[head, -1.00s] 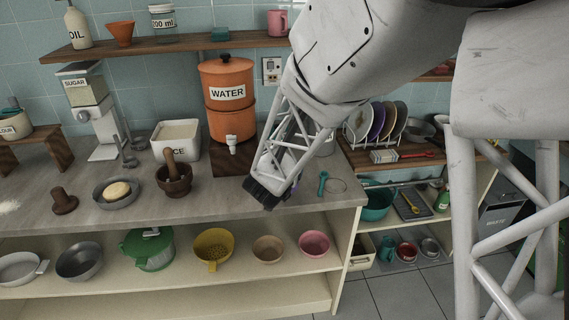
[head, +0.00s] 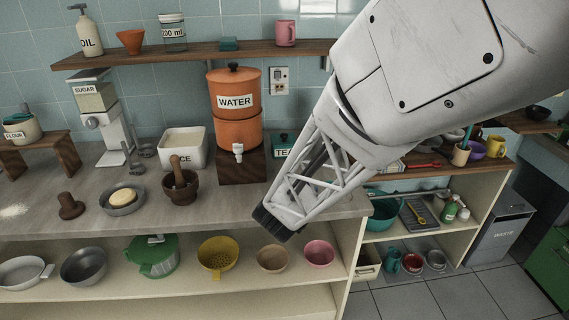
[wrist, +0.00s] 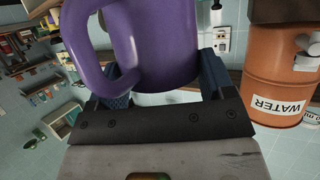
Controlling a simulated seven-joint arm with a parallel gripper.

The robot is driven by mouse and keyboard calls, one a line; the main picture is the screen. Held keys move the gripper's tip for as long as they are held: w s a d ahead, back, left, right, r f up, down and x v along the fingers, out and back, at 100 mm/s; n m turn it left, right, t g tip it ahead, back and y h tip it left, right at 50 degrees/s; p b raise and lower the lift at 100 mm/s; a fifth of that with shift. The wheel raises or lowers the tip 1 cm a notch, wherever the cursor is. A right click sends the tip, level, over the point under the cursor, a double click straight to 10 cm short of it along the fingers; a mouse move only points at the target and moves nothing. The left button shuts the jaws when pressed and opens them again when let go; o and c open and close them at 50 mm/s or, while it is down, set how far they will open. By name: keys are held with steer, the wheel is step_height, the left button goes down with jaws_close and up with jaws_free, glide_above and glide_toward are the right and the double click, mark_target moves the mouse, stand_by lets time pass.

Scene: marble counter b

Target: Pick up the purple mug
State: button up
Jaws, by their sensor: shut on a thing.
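The purple mug (wrist: 158,42) fills the upper middle of the wrist view, close to the camera. Its handle (wrist: 85,50) loops out on the left. My gripper (wrist: 165,88) is shut on the mug, with a blue-padded finger on each side of it. In the head view my gripper (head: 278,225) hangs at the front edge of the counter, and the mug is hidden behind it and the arm.
The orange water dispenser (head: 235,115) stands left of my arm, beside a teal tea box (head: 283,145). A mortar with pestle (head: 180,184) and a bowl (head: 122,203) are farther left. Several bowls line the shelf below. A wall shelf (head: 195,52) runs above.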

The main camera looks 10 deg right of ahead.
steer(key=shift+s, duration=0.35)
steer(key=shift+s, duration=0.1)
stand_by(0.7)
